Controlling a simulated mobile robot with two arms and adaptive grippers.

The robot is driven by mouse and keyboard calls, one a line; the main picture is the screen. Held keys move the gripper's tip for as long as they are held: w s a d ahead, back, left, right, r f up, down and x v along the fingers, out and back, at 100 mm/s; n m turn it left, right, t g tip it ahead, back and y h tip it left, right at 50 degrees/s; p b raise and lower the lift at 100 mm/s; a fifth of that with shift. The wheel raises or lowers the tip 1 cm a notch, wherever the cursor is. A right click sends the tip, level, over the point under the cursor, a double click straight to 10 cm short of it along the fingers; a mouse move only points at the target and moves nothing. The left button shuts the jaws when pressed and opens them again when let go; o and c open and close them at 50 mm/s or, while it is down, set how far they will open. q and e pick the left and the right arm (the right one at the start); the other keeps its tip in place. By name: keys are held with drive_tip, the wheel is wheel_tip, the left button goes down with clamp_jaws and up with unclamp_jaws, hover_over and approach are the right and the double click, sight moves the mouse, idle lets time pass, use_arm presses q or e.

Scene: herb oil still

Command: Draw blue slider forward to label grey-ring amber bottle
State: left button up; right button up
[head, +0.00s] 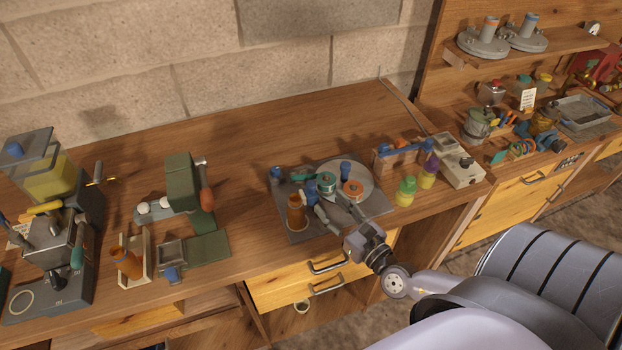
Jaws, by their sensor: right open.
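An amber bottle (296,214) stands upright at the left front of a grey base plate (378,204); a grey ring on it is too small to make out. My left gripper is not in view.
Two yellow bottles, one green-capped (405,191), stand right of the plate, near a white device (461,168). A green press (182,183) and another amber bottle (127,263) in a tray are at left. The back of the bench is clear.

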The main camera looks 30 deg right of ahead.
sight(314, 188)
drive_tip(key=w, duration=0.3)
drive_tip(key=w+p, duration=0.1)
drive_tip(key=w, duration=0.2)
drive_tip(key=shift+w+a+r+p, duration=0.1)
drive_tip(key=shift+w+r+p, duration=0.1)
drive_tip(key=shift+w+p, duration=0.15)
drive_tip(key=shift+w+f, duration=0.15)
drive_tip(key=shift+w, duration=1.1)
drive_tip(key=shift+c, duration=0.3)
drive_tip(key=c, duration=0.8)
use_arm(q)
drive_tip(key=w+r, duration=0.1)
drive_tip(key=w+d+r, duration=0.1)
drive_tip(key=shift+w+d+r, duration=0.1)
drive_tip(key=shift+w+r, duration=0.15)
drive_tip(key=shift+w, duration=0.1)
use_arm(e)
clamp_jaws()
